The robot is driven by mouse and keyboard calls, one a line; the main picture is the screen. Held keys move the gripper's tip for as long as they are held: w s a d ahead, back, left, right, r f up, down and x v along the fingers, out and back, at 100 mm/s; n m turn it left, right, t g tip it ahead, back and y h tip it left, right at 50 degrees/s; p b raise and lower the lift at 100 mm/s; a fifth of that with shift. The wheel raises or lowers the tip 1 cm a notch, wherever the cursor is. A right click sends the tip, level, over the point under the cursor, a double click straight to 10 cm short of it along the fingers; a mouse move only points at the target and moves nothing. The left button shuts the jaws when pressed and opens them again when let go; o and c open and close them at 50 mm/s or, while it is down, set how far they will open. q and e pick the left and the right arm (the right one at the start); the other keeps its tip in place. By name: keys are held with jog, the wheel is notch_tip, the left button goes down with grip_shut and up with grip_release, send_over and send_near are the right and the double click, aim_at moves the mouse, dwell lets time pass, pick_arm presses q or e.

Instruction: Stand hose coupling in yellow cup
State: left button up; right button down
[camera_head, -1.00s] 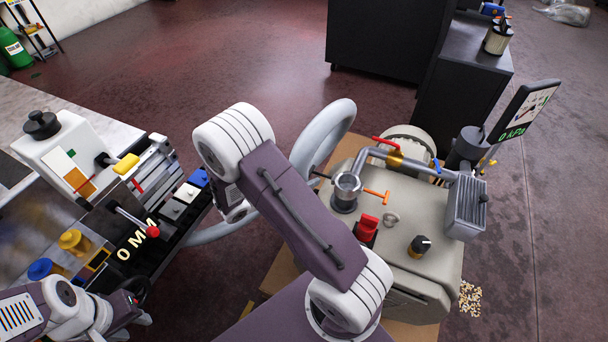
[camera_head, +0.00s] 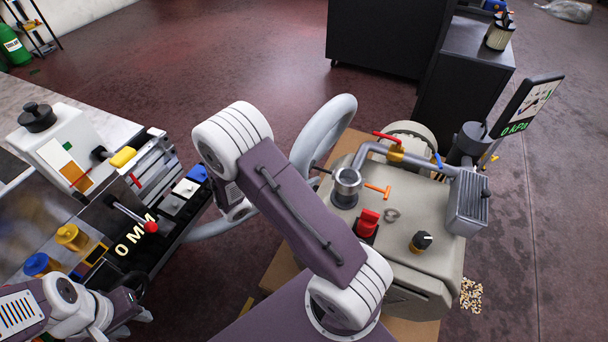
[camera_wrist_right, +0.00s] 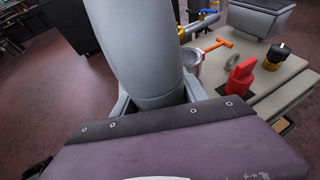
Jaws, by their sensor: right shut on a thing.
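The yellow cup (camera_head: 71,236) stands on the bench at the left, behind a blue cup (camera_head: 41,264). A thick grey hose (camera_head: 324,135) loops behind my right arm and shows again low on the left, near the bench edge. My right gripper (camera_wrist_right: 158,98) is shut on the grey hose (camera_wrist_right: 140,45), with a finger on each side of it. In the head view my right arm mostly hides this gripper. I cannot make out the coupling at the hose end. My left gripper (camera_head: 128,305) is at the lower left, close to the bench front; its jaws are unclear.
A beige pump (camera_head: 425,260) with a red switch (camera_head: 368,222) and a metal port (camera_head: 347,181) stands right of my right arm.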

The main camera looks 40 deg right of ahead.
jog(key=shift+f, duration=0.25)
dwell(0.4)
jog(key=c, duration=0.5)
grip_release()
jog(key=p+v, duration=0.1)
jog(key=v, duration=0.8)
